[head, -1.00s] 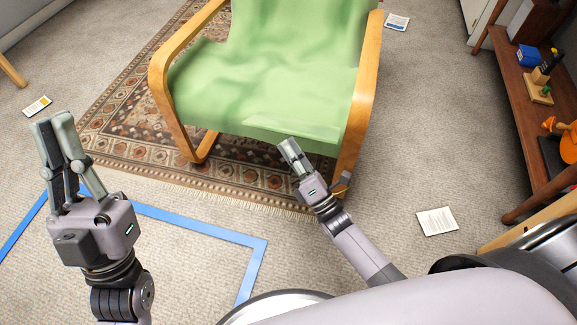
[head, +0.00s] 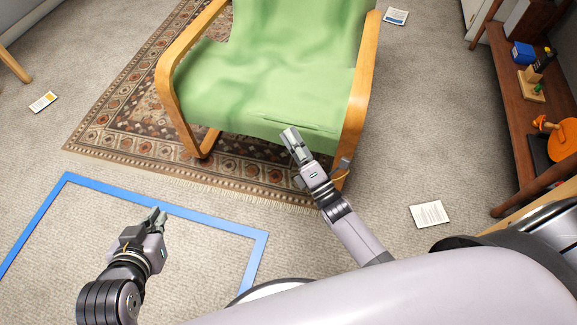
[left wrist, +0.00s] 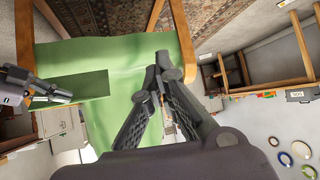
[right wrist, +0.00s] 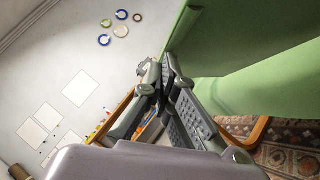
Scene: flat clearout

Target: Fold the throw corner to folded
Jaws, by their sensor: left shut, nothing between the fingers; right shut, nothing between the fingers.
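The green throw (head: 255,85) lies over the seat and back of a wooden armchair. Near the seat's front right corner a thin rectangular flap or seam (head: 300,122) shows; in the left wrist view a rectangular folded-looking patch (left wrist: 75,87) lies on the green cloth. My right gripper (head: 289,135) is shut and empty at the seat's front edge, just below that patch; I cannot tell whether it touches the cloth. My left gripper (head: 157,214) is shut and empty above the carpet, left of and in front of the chair. The throw also fills the right of the right wrist view (right wrist: 275,85).
The chair's curved wooden arms (head: 361,100) flank the seat. A patterned rug (head: 110,125) lies under it. Blue tape (head: 200,220) marks the carpet in front. A paper (head: 429,214) lies at right, near a brown shelf (head: 515,110) with small items.

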